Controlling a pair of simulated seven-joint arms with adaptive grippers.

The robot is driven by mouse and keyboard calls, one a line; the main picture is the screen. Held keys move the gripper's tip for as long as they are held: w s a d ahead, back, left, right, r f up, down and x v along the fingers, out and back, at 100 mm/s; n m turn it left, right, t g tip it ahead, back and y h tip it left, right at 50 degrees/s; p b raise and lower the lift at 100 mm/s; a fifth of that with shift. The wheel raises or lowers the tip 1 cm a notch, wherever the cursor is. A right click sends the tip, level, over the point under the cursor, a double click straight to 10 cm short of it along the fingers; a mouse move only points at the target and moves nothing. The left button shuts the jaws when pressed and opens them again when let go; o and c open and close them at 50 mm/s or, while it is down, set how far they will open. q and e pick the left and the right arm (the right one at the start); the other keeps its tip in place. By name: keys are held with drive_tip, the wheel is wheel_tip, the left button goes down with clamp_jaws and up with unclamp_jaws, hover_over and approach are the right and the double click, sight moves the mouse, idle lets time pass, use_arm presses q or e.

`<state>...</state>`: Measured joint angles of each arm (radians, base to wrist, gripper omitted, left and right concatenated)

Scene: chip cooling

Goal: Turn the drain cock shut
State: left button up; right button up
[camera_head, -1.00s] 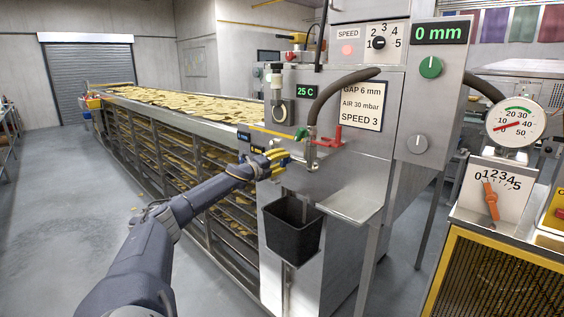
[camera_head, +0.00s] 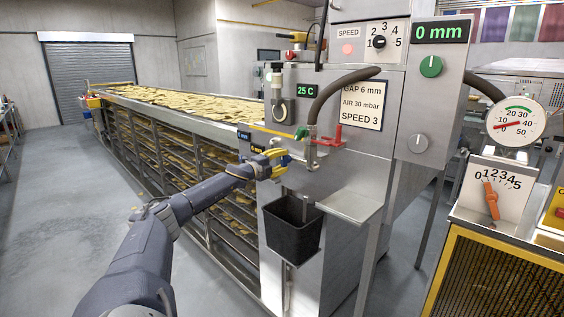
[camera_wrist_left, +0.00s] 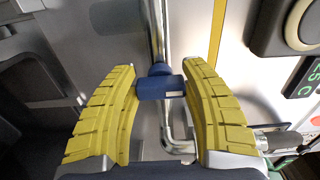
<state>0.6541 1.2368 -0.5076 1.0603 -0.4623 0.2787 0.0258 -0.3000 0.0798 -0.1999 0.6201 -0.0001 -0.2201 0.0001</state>
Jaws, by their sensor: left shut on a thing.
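The drain cock (camera_wrist_left: 158,86) shows in the left wrist view as a small blue handle on a thin vertical metal pipe. My left gripper (camera_wrist_left: 160,90) has its yellow ridged fingers on either side of this handle, shut on it. The handle lies crosswise between the fingers, across the line of the pipe. In the head view my left gripper (camera_head: 283,163) is at the machine's front left corner, and its fingers mostly hide the cock. My right gripper is in no view.
A black bin (camera_head: 292,228) hangs just below my left gripper. A green-handled valve (camera_head: 301,133) and a red lever (camera_head: 327,139) sit close to its right, under a curved hose (camera_head: 335,90). A steel shelf (camera_head: 354,206) juts out at the right.

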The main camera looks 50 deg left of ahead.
use_arm(q)
drive_tip(key=shift+r, duration=0.1)
drive_tip(key=o, duration=1.2)
drive_tip(key=shift+s+d, duration=0.2)
drive_tip(key=shift+s, duration=1.75)
drive_tip(key=shift+s+d, duration=0.15)
drive_tip(key=shift+s, duration=1.75)
drive_tip(key=shift+s+d, duration=0.2)
drive_tip(key=shift+s, duration=1.75)
drive_tip(key=shift+s, duration=0.1)
